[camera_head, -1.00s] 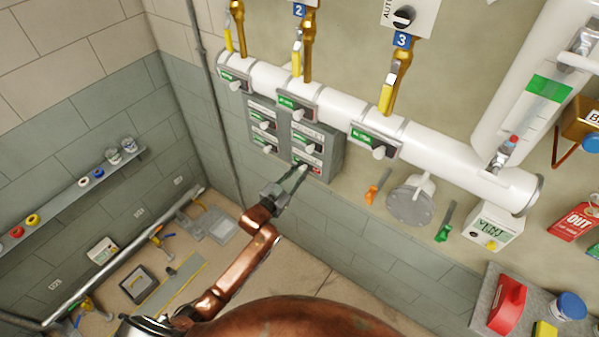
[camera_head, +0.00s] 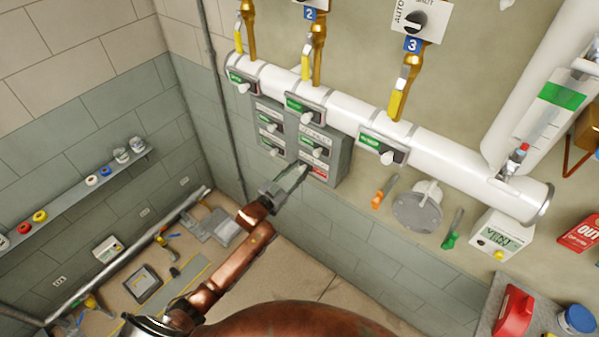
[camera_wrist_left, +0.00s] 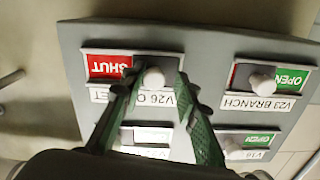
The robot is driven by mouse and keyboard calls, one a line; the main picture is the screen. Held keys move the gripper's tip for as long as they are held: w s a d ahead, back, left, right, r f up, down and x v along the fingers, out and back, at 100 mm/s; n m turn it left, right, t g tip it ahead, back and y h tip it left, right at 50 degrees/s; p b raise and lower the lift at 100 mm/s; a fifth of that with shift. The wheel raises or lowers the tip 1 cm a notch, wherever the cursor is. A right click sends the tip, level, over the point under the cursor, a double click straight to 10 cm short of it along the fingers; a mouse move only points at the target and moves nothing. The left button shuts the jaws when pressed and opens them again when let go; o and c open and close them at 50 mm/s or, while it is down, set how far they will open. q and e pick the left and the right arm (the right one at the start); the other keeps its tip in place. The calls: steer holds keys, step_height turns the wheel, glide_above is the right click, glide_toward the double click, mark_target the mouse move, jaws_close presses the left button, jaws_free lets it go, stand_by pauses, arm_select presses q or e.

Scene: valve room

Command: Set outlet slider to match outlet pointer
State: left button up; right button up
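The outlet slider is the lowest one on the right side of a grey panel, with a red plate (camera_head: 319,171). In the left wrist view it appears upside down, with a white knob (camera_wrist_left: 153,77), a red SHUT field and a partly hidden V26 label. My left gripper (camera_head: 303,169) is at this slider. In the wrist view its green fingers (camera_wrist_left: 157,78) are apart, one on each side of the knob, with small gaps visible; firm contact cannot be told. I cannot identify the outlet pointer. My right gripper is not in view.
Other sliders, including the V23 BRANCH slider (camera_wrist_left: 262,83), sit close by on the panel (camera_head: 339,165). A white pipe (camera_head: 440,155) runs above. An orange-handled tool (camera_head: 383,192), a green-handled tool (camera_head: 453,228) and a grey flange (camera_head: 417,208) are to the right.

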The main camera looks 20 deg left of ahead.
arm_select(q)
steer(key=shift+o, duration=0.9)
steer(key=shift+d, duration=0.1)
steer(key=shift+s+f, duration=0.1)
steer(key=shift+s, duration=0.05)
steer(key=v, duration=1.1)
steer(key=shift+s, duration=0.35)
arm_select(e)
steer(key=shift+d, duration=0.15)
arm_select(q)
steer(key=shift+a, duration=0.2)
